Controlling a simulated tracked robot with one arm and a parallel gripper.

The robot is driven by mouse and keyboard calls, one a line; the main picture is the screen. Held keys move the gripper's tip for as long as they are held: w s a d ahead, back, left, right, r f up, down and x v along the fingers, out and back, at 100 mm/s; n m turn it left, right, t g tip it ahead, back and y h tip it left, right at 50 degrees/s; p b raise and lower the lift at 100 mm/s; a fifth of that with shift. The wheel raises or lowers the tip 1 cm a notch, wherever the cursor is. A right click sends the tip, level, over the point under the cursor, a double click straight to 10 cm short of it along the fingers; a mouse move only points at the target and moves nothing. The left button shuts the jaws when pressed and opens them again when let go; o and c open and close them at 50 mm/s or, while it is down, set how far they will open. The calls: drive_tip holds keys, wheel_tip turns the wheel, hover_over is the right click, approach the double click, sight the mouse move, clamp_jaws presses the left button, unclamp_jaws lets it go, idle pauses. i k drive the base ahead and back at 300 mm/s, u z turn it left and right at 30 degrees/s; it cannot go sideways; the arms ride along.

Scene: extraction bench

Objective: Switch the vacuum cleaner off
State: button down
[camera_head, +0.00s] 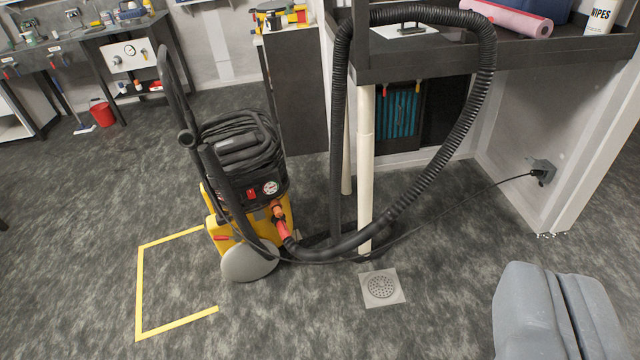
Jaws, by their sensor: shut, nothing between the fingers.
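The vacuum cleaner (240,160) stands upright on the dark floor left of centre, with a black top and a yellow lower body (222,236). A small red switch (251,194) sits on its black front, beside a round white gauge (271,188). The switch is too small to tell its position. A black push handle (178,100) rises at its left side. My gripper (556,312) shows as grey, closed fingers at the bottom right, empty and well apart from the vacuum cleaner.
A black ribbed hose (468,120) loops from an orange cuff (281,222) up past the bench (440,62). A power cable (450,207) runs to a wall socket (543,171). A white pipe (366,165) stands right of the vacuum cleaner. Yellow floor tape (140,290) and open floor lie in front.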

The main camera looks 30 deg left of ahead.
sight(251, 193)
drive_tip(key=z, duration=0.2)
drive_tip(key=i, duration=1.15)
drive_tip(key=u, duration=0.65)
drive_tip(key=i, duration=0.6)
drive_tip(key=u, duration=0.45)
drive_tip(key=k, duration=0.9)
drive_tip(key=u, duration=0.2)
drive_tip(key=i, duration=0.9)
drive_tip(key=z, duration=0.05)
